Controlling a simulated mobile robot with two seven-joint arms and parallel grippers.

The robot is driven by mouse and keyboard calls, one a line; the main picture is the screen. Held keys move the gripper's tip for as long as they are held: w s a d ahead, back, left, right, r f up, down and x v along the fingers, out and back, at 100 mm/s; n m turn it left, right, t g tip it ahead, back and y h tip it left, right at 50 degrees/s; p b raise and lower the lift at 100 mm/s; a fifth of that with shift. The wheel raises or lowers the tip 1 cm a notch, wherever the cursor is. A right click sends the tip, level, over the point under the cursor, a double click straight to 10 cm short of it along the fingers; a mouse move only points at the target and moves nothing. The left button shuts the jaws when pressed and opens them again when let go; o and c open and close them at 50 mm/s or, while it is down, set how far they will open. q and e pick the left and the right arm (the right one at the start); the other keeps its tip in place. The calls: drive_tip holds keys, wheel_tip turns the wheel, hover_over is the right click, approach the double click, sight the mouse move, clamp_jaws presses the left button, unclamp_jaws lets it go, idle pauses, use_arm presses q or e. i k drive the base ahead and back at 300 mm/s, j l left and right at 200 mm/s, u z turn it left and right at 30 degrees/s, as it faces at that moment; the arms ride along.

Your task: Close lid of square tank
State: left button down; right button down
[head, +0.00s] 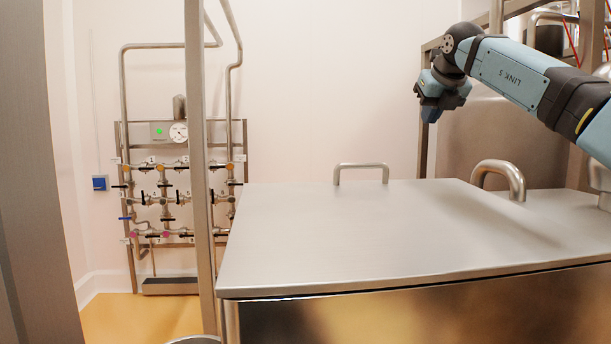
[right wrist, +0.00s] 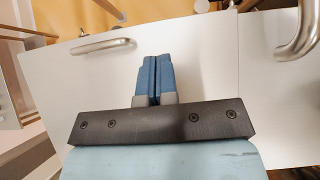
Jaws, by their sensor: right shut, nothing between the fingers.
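The square tank (head: 420,318) stands in front of me with its steel lid (head: 330,230) lying flat over the top in the head view. A small bar handle (head: 361,166) stands at the lid's far edge, and it also shows in the right wrist view (right wrist: 102,49). A thicker curved handle (head: 500,172) is further right, also in the right wrist view (right wrist: 298,32). My right gripper (head: 431,114) is above the lid's far side, between the two handles, apart from both. Its blue fingers (right wrist: 154,80) are together and hold nothing. My left gripper is not in view.
A pipe and valve panel (head: 180,195) stands at the back left wall. A vertical steel post (head: 200,170) rises left of the tank. Steel framework and vessels are behind my right arm. The air above the lid's left half is clear.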

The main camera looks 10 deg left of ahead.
sight(291, 238)
drive_tip(key=k+l, duration=0.2)
drive_tip(key=k, duration=0.2)
drive_tip(key=k+l, duration=0.25)
drive_tip(key=k, duration=0.15)
drive_tip(key=k+l, duration=0.2)
drive_tip(key=k, duration=0.2)
